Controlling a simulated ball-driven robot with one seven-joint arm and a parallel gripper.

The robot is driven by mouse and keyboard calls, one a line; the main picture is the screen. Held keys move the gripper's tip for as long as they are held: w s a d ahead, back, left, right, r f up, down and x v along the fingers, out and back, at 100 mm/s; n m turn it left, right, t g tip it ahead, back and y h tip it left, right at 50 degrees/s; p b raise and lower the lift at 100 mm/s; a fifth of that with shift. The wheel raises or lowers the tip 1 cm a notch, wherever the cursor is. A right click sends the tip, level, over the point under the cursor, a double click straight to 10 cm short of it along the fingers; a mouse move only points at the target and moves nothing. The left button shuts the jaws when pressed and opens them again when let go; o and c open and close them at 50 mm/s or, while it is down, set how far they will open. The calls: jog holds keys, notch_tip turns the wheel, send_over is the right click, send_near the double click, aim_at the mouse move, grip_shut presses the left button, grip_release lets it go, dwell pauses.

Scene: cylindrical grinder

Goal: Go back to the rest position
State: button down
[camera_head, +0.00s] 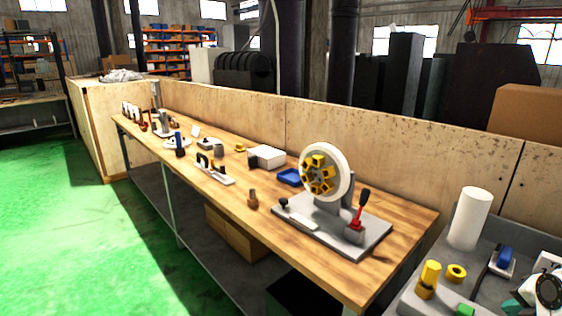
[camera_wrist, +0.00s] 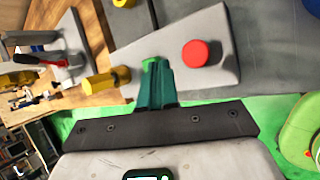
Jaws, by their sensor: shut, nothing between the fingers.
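My gripper (camera_wrist: 156,82) shows in the wrist view with its teal fingers together and nothing between them. In the head view, part of my gripper (camera_head: 512,304) shows at the lower right corner, beside the grey bench. A green piece (camera_wrist: 150,64) is just beyond the fingertips in the wrist view; I cannot tell whether they touch it. A green piece (camera_head: 465,310) also shows at the bottom edge of the head view. A red round button (camera_wrist: 195,53) sits on a light grey sloped plate to the right of the fingers.
A wooden workbench (camera_head: 400,214) holds a wheel fixture with yellow parts (camera_head: 319,174) and a red-handled lever (camera_head: 359,209). The grey bench has a white cylinder (camera_head: 470,218), yellow pieces (camera_head: 428,280) and a blue part (camera_head: 505,257). The green floor (camera_head: 70,220) is open at the left.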

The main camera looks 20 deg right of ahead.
jog(key=a+f+m+g+y, duration=0.1)
jog(key=a+f+m+y, duration=0.1)
jog(key=a+f+m, duration=0.6)
jog(key=a+f+m+g+y, duration=0.15)
jog(key=a+f, duration=0.35)
jog(key=a, duration=0.8)
jog(key=s+a+f+m+g, duration=0.3)
jog(key=s+a+f+m, duration=0.4)
jog(key=s+m, duration=0.3)
jog(key=shift+s+a+f+m, duration=0.4)
jog(key=shift+s+a, duration=0.5)
jog(key=shift+s, duration=0.25)
